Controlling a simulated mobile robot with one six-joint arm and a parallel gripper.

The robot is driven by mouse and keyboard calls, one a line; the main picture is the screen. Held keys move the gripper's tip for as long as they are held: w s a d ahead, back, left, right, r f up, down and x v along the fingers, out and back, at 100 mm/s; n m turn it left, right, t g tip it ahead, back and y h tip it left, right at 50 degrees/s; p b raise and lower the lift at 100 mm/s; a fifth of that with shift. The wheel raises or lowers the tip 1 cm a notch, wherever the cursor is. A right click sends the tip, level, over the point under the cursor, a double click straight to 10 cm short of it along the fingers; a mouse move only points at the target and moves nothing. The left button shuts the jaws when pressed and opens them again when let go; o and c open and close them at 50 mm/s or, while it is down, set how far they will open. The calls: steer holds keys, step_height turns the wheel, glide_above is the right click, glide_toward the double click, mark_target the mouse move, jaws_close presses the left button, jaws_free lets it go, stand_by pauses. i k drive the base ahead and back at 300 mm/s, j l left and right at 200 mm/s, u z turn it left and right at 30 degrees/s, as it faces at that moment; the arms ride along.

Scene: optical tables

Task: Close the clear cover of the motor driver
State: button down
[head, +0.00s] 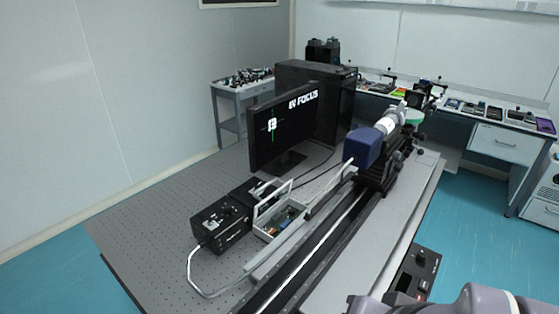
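The motor driver (262,236) is a light-grey open box on the optical table, left of the long rail. Green and coloured circuit parts show inside it. Its clear cover (273,197) stands raised along the box's far left side, seen as a pale-edged frame, and the inside of the box is exposed. My gripper is out of view; only grey parts of my arm show at the bottom right edge, well apart from the driver.
A black control box (221,222) with knobs and a cable stands close left of the driver. A monitor (284,130) reading "IN FOCUS" stands behind. A long rail (322,240) and a blue-housed optical instrument (362,146) lie to the right. The table's left part (150,215) is clear.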

mark_target(255, 220)
steer(key=k+j+z, duration=0.15)
steer(key=j, duration=0.3)
steer(key=k+j+z, duration=0.15)
steer(key=j, duration=0.3)
steer(key=j+z, duration=0.15)
steer(key=j, duration=0.3)
steer(key=k+j+z, duration=0.3)
steer(key=k+j, duration=0.15)
steer(key=j, duration=0.3)
steer(key=i+j+z, duration=0.15)
steer(key=j, duration=0.35)
steer(key=i+j+z, duration=0.15)
steer(key=j, duration=0.35)
steer(key=j+z, duration=0.2)
steer(key=j, duration=0.3)
steer(key=i+j, duration=0.15)
steer(key=j, duration=0.2)
steer(key=i+j, duration=0.1)
steer(key=j, duration=0.25)
steer(key=i+j, duration=0.15)
steer(key=j, duration=0.2)
steer(key=i+j, duration=0.1)
steer(key=j, duration=0.25)
